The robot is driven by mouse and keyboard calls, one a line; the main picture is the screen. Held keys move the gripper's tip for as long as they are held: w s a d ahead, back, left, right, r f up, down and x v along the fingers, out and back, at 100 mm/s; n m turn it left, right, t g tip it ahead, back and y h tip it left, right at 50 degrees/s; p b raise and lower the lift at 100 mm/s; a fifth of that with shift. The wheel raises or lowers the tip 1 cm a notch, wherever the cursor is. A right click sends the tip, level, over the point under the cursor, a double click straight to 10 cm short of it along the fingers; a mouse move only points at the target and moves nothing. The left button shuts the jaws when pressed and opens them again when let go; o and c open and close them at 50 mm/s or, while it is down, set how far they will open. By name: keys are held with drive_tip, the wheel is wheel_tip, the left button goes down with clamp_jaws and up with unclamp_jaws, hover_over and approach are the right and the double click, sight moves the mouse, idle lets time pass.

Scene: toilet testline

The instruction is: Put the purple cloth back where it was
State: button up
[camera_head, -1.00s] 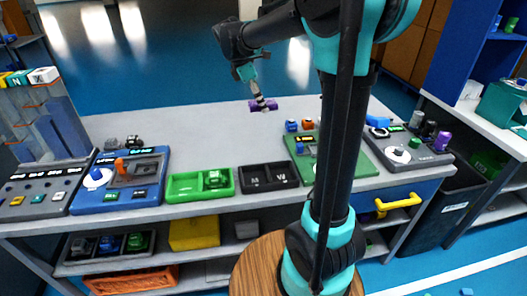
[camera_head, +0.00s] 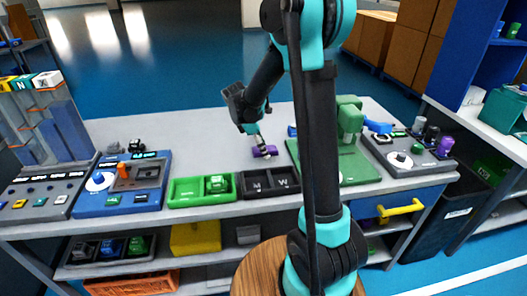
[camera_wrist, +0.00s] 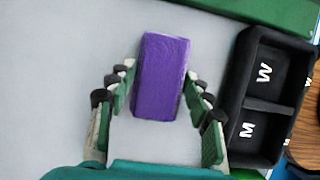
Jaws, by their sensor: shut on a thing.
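The purple cloth (camera_head: 265,151) shows as a small purple block-like bundle just behind the black two-compartment tray (camera_head: 270,194) in the head view. My gripper (camera_head: 262,144) points down on it, and its fingers are shut on the cloth. In the wrist view the cloth (camera_wrist: 162,77) lies between the two green-padded fingers of my gripper (camera_wrist: 160,100), with the grey bench top behind it. The tray, marked M and W, is empty and beside the cloth at the right of the wrist view (camera_wrist: 238,90). Whether the cloth touches the bench is unclear.
A green tray (camera_head: 183,200) with a green block stands left of the black tray. A green board (camera_head: 358,172) with a green fixture stands to the right. A blue panel (camera_head: 88,201) is at left.

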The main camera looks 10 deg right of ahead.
drive_tip(key=shift+f, duration=0.75)
drive_tip(key=shift+f, duration=0.1)
drive_tip(key=o, duration=1)
drive_tip(key=v, duration=1.2)
